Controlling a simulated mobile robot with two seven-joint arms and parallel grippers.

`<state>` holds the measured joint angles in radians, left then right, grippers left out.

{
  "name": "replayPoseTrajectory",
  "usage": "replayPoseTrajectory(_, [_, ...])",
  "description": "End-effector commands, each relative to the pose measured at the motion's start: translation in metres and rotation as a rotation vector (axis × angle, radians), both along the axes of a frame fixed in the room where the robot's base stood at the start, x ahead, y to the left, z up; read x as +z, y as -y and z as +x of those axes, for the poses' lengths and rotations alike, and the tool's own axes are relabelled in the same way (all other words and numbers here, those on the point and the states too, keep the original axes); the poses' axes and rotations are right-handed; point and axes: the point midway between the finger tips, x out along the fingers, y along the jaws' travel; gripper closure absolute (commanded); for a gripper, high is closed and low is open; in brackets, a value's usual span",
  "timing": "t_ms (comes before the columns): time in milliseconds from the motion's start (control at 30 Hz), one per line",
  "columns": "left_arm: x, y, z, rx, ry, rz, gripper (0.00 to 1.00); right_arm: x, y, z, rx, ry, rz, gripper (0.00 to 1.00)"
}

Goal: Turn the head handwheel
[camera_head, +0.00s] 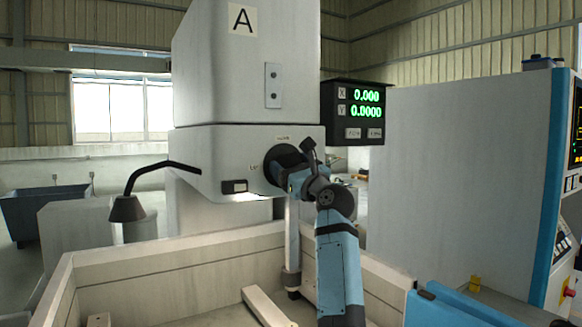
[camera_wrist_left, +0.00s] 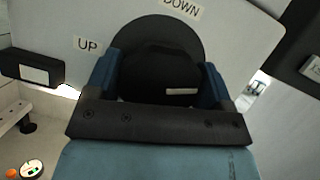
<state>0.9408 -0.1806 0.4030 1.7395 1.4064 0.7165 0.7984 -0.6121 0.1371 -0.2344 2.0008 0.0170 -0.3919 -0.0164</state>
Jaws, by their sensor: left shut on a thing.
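The head handwheel (camera_head: 274,157) is a dark round wheel on the front of the white machine head (camera_head: 200,150). In the left wrist view the dark disc (camera_wrist_left: 160,27) fills the top middle, with a thick black hub and a small pale mark in front of it. My left gripper (camera_head: 289,180) is at the wheel and hides part of it. In the left wrist view its blue fingers (camera_wrist_left: 160,75) sit on either side of the black hub, shut on it. Labels "UP" (camera_wrist_left: 88,45) and "DOWN" (camera_wrist_left: 181,9) are beside the disc. My right gripper is in neither view.
A readout (camera_head: 357,112) right of the head shows X 0.000 and Y 0.0000. A bent lamp (camera_head: 127,208) hangs at the left. A pale-walled tank (camera_head: 170,262) lies below the head. A large grey cabinet (camera_head: 455,170) with a control panel stands at the right.

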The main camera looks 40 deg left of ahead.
Motion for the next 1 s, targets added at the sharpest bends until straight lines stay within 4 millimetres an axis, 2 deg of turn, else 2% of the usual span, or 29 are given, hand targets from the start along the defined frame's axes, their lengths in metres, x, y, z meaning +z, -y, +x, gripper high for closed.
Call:
replayPoseTrajectory(267, [-0.004,0.0,-0.001,0.001,0.061,-0.017,0.48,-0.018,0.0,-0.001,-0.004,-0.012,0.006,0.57])
replayPoseTrajectory(600, [-0.007,0.0,-0.001,0.001,0.306,-0.087,0.48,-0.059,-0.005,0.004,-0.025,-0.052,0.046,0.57])
replayPoseTrajectory(1000, [-0.004,-0.001,-0.002,0.0,0.673,-0.194,0.48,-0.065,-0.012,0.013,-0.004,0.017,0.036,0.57])
